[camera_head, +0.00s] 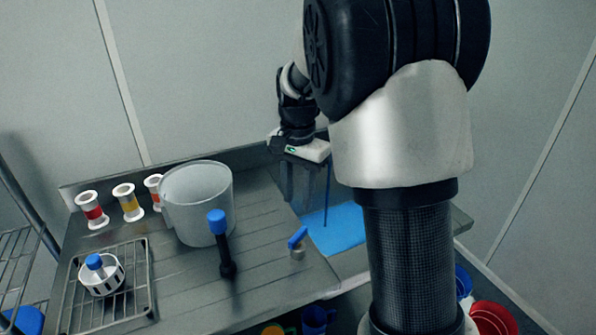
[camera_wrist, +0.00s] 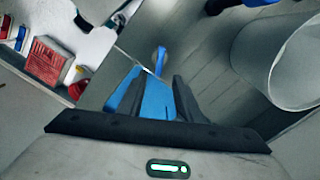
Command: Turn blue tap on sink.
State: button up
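The blue tap (camera_head: 298,238) is a small blue lever on a grey metal base, on the counter beside the sink in the head view. It also shows in the wrist view (camera_wrist: 161,60), just beyond my fingertips. The sink (camera_head: 338,228) has a bright blue bottom, partly hidden behind my arm. My gripper (camera_head: 305,192) points down above the back of the sink, behind the tap and apart from it. In the wrist view its two dark fingers stand apart, with the blue sink bottom showing between them. My gripper is open and holds nothing.
A translucent jug (camera_head: 197,203) and an upright black tool with a blue handle (camera_head: 217,222) stand left of the tap. Several colour-banded spools (camera_head: 130,202) line the back. A wire rack (camera_head: 140,285) holds a white, blue-topped part (camera_head: 101,275). Red containers (camera_head: 490,318) lie low at right.

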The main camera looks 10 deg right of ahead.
notch_tip(320, 180, up, 6)
jog(key=shift+r, duration=0.1)
dwell(0.4)
jog(key=s+r+n+t+p, duration=0.3)
jog(key=s+r+n, duration=0.1)
jog(key=s+r, duration=0.6)
jog(key=s+n+t+p, duration=0.2)
jog(key=s+n, duration=0.3)
jog(key=s, duration=0.8)
jog(key=shift+r+t+p, duration=0.15)
jog(key=shift+t+p, duration=0.15)
jog(key=shift+p, duration=0.2)
jog(key=shift+s, duration=0.1)
